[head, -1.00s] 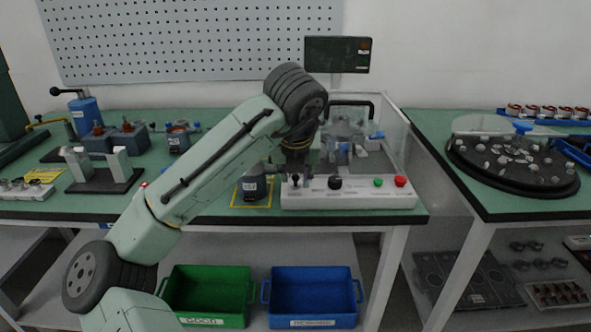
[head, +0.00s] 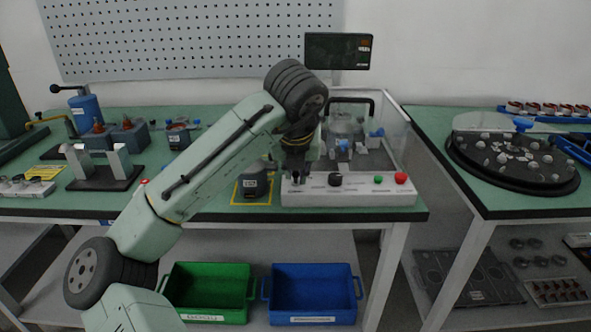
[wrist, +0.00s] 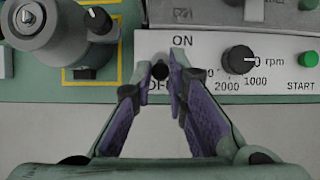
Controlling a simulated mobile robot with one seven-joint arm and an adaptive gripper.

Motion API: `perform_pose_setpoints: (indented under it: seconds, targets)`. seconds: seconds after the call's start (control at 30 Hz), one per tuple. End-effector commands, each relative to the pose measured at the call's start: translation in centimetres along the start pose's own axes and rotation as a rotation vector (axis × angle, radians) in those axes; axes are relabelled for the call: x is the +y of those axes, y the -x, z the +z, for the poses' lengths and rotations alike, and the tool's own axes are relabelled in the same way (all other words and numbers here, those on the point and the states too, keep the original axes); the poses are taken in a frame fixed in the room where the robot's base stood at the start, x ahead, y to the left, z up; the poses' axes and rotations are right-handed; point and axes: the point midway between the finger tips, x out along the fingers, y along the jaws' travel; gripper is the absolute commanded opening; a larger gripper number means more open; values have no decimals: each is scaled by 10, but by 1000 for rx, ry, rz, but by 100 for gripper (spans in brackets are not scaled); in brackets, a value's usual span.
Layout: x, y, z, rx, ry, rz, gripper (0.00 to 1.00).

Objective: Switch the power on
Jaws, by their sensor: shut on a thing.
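The white control panel (head: 356,190) lies along the bench's front edge. Whether the lever is tilted up or down is hard to tell.
A black speed knob (head: 335,179), a green START button (head: 378,180) and a red button (head: 401,178) are on the panel. A dark motor part (head: 254,183) stands close at left. A clear-walled test rig (head: 345,130) stands behind, below a screen (head: 338,51).

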Motion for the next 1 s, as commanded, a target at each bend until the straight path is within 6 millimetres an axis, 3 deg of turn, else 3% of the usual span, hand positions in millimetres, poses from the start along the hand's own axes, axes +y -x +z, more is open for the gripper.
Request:
perform_pose_setpoints:
  seconds: [0.5,0.77,0.8,1.0]
  targets:
    - [-1,-11,23,-3,1,-2,6]
    - [-1,-13,24,-4,1,-2,6]
    - [-1,-13,24,-4,1,-2,16]
    - [0,-13,24,-3,1,-2,27]
